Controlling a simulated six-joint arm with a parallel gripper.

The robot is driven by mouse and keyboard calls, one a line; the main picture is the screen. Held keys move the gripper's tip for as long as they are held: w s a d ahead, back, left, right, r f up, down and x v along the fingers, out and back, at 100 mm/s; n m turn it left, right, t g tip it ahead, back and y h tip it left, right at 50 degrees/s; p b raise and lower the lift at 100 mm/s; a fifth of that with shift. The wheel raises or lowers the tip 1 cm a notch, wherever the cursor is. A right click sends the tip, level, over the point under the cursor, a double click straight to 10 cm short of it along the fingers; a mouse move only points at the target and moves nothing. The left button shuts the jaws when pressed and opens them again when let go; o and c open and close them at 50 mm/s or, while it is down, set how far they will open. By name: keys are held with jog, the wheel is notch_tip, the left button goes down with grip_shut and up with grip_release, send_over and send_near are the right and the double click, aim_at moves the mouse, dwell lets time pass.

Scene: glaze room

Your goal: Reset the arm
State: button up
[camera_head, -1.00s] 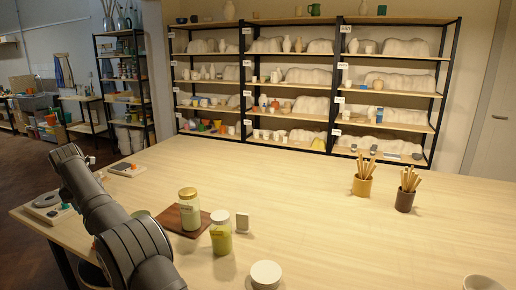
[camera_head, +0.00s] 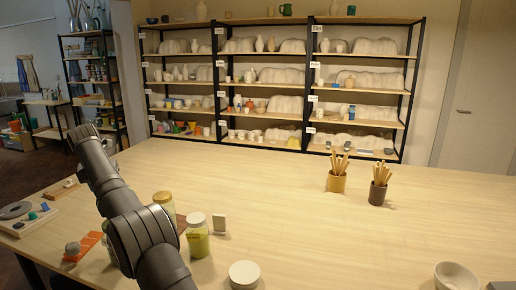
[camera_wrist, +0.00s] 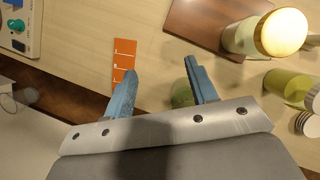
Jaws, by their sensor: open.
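My gripper (camera_wrist: 161,66) shows in the wrist view with its two blue fingers spread apart. No object is held between the fingertips. It is over the left part of the table (camera_head: 290,200), near an orange card (camera_wrist: 123,62). A greenish round thing (camera_wrist: 183,95) is partly hidden behind the right finger; I cannot tell what it is. In the head view my dark arm slants up and left from the bottom, and the gripper cannot be made out there.
A gold-lidded jar (camera_head: 163,199) is partly behind my arm, by a brown board (camera_wrist: 205,25). A white-lidded jar (camera_head: 197,240), a small pale block (camera_head: 219,223), a white round piece (camera_head: 244,274) and a bowl (camera_head: 455,277) stand nearby. Two brush pots (camera_head: 337,182) are farther back. The table's middle is clear.

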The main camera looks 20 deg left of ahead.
jog(key=w+d+m, duration=0.1)
jog(key=w+d, duration=0.3)
jog(key=w+d+m, duration=0.1)
jog(key=w+d, duration=0.3)
jog(key=w, duration=0.1)
jog(key=w+d+r+h, duration=0.1)
jog(key=w+d, duration=0.3)
jog(key=d, duration=0.1)
jog(key=shift+w+m+t, duration=0.3)
jog(key=shift+m, duration=0.1)
jog(key=w+d+m, duration=0.1)
jog(key=w+d, duration=0.3)
jog(key=d, duration=0.3)
jog(key=w+d+m+h, duration=0.1)
jog(key=w+d, duration=0.4)
jog(key=d, duration=0.3)
jog(key=shift+w+r+m, duration=0.25)
jog(key=shift+r+m, duration=0.1)
jog(key=shift+m, duration=0.05)
jog(key=shift+d, duration=0.1)
